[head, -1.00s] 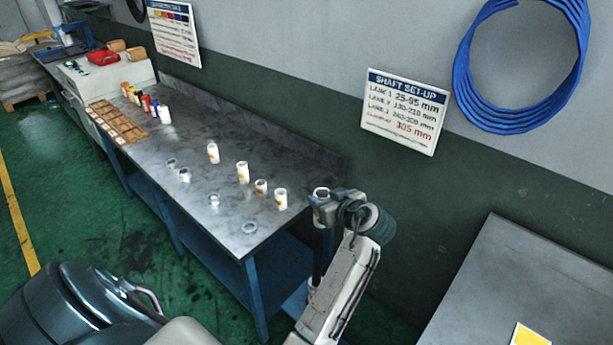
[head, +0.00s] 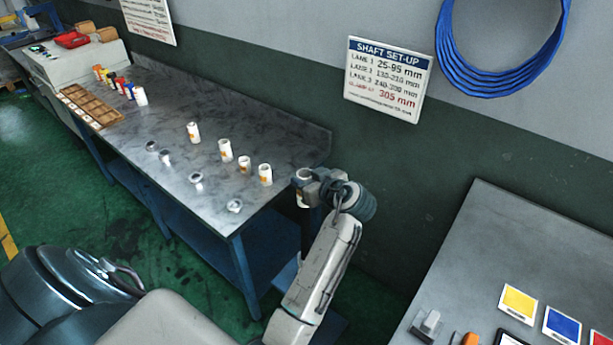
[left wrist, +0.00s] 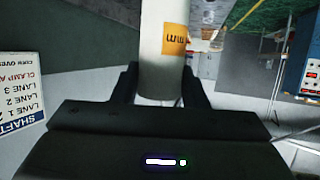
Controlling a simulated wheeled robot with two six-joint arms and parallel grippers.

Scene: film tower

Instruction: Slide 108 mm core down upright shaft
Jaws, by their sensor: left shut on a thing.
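My left gripper (head: 307,184) is beyond the near end of the grey bench and shut on a white core (head: 304,173). In the left wrist view, this core (left wrist: 160,75) stands between the two dark fingers (left wrist: 160,90), with an orange label whose print is partly readable as "mm". The full size on the label cannot be read. More white cores with orange labels, such as one at the right of the row (head: 265,175), stand upright on the bench. No upright shaft can be made out. My right gripper is not in view.
The grey bench (head: 215,110) also holds several small metal rings (head: 196,181) and a brown sorting tray (head: 92,105). A shaft set-up sign (head: 388,78) hangs on the wall. Another grey table (head: 500,240) with coloured cards (head: 518,302) is at the right. Floor separates the two.

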